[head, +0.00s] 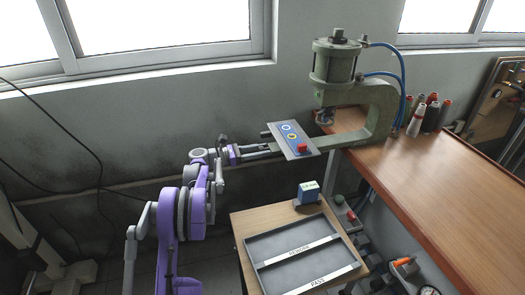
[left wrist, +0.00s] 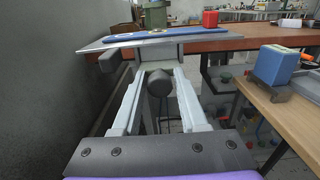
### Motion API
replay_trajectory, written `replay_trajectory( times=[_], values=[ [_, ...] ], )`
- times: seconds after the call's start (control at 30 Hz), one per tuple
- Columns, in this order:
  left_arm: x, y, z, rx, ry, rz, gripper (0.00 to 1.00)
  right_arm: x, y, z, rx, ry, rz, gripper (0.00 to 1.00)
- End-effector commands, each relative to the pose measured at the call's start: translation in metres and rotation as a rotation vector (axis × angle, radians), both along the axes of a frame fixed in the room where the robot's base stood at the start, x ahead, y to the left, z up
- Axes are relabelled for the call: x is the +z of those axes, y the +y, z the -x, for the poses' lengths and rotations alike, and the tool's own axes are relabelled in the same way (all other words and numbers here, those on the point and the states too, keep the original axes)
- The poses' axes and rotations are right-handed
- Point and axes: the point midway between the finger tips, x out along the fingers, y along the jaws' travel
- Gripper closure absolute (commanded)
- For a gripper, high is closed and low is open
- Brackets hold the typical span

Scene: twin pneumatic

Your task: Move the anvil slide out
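The pneumatic press (head: 340,65) stands on the table edge, with a grey-green cylinder and C-frame. A tilted plate with a blue control panel (head: 291,136), a red button and round markings sits left of the press; its edge also shows in the left wrist view (left wrist: 150,38). Below the plate, a dark round knob (left wrist: 161,83) faces the left wrist camera; I take it for the anvil slide's handle. My left gripper (head: 268,148) is just left of the panel. Its pale fingers (left wrist: 160,80) are apart, one each side of the knob, with no clear contact. The slide's body is mostly hidden.
A small wooden table holds a grey two-part tray (head: 258,253) and a blue block (head: 308,192), also in the left wrist view (left wrist: 274,65). The wall is close behind my left arm.

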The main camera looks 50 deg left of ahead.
Motion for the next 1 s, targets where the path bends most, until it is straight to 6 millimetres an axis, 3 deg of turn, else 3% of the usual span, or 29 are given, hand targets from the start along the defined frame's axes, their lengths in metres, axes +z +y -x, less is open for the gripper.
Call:
replay_trajectory(
  times=[0.03, 0.1, 0.47, 1.0],
  values=[
    [0.0, 0.0, 0.0, 0.0, 0.0, 0.0, 0.46, 0.0, 0.0, 0.0, 0.0, 0.0, 0.0, 0.5],
    [0.0, 0.0, 0.0, 0.0, 0.0, 0.0, 0.36, 0.0, 0.0, 0.0, 0.0, 0.0, 0.0, 0.5],
    [0.0, 0.003, 0.005, 0.002, -0.001, 0.0, 0.36, 0.0, 0.0, 0.0, 0.0, 0.0, 0.0, 0.5],
    [0.0, 0.046, 0.087, 0.003, 0.0, 0.0, 0.36, -0.007, 0.0, 0.001, 0.0, 0.002, 0.0, 0.5]
  ],
)
